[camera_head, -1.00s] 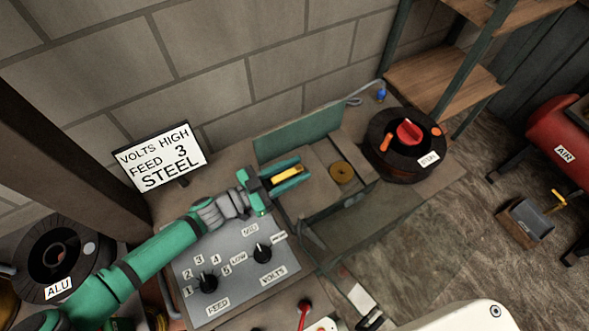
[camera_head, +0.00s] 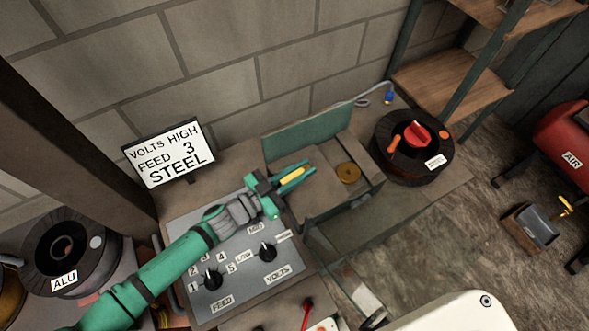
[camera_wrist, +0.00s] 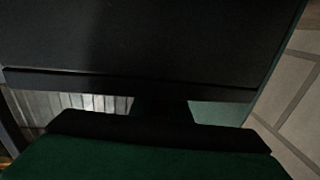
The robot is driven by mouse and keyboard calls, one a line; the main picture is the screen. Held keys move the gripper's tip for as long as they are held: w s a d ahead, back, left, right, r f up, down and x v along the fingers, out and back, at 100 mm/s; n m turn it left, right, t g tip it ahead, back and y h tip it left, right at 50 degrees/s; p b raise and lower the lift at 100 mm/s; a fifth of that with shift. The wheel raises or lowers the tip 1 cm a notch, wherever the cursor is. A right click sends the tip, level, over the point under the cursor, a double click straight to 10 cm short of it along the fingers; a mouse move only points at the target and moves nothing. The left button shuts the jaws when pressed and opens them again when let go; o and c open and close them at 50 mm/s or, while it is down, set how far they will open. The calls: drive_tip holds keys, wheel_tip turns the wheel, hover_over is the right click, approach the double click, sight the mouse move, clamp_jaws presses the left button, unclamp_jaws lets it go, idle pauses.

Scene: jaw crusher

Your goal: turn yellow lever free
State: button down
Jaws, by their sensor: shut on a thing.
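The yellow lever (camera_head: 292,175) shows in the head view between the fingers of my gripper (camera_head: 296,176), at the left part of the grey-brown box below the green panel. My gripper is shut on the lever. The fingers hide part of the lever and whatever it is joined to. In the wrist view a dark surface fills most of the picture and the lever cannot be made out.
A control panel (camera_head: 262,290) with two black knobs lies below my arm. A sign (camera_head: 168,153) stands at the left. A green raised lid (camera_head: 318,132) stands behind the box. A black spool (camera_head: 438,160) sits to the right, and an ALU spool (camera_head: 40,240) at far left.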

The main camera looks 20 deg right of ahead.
drive_tip(key=c, duration=1.7)
unclamp_jaws()
drive_tip(key=shift+v, duration=5.45)
